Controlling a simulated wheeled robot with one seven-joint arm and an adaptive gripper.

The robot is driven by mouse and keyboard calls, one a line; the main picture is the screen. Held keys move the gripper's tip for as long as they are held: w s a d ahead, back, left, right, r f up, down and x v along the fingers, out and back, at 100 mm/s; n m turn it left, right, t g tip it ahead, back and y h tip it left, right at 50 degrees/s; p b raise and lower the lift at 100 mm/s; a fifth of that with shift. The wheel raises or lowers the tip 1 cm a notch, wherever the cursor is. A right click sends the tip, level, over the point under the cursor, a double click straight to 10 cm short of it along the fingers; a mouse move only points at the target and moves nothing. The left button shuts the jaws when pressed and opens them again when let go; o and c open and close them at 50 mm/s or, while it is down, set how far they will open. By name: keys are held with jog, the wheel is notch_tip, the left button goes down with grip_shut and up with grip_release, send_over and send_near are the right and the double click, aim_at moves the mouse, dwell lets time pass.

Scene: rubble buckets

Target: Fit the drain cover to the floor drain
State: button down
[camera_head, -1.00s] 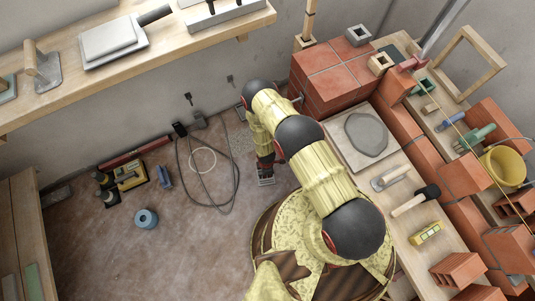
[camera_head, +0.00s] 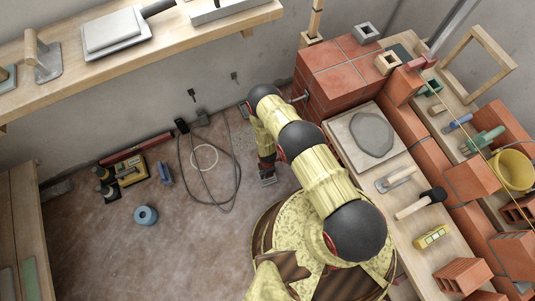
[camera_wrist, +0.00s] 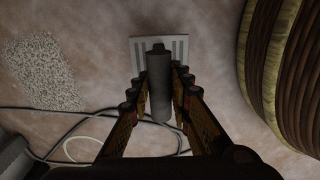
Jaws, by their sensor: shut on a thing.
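My gripper (camera_head: 266,172) is low over the floor at the far end of my arm. In the wrist view its fingers (camera_wrist: 157,100) stand on both sides of a grey upright cylinder, the handle (camera_wrist: 158,75), and are shut on it. A pale slotted square plate, the drain cover (camera_wrist: 139,48), shows beyond and below the handle. The cover also shows small below my gripper in the head view (camera_head: 267,181). I cannot tell whether it touches the floor. I cannot make out the floor drain's opening; the cover and my gripper hide the floor beneath.
A dark cable (camera_head: 236,190) and a pale ring (camera_head: 204,157) lie left of my gripper. A speckled patch (camera_wrist: 42,75) is on the floor nearby. A blue tape roll (camera_head: 146,216) lies farther left. Red blocks (camera_head: 335,75) and a workbench (camera_head: 345,150) stand right.

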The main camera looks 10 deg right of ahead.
jog(key=shift+f+b, duration=1.1)
jog(key=shift+f, duration=1.35)
jog(key=shift+f, duration=0.1)
jog(key=c, duration=1.6)
grip_release()
jog(key=shift+c, duration=0.2)
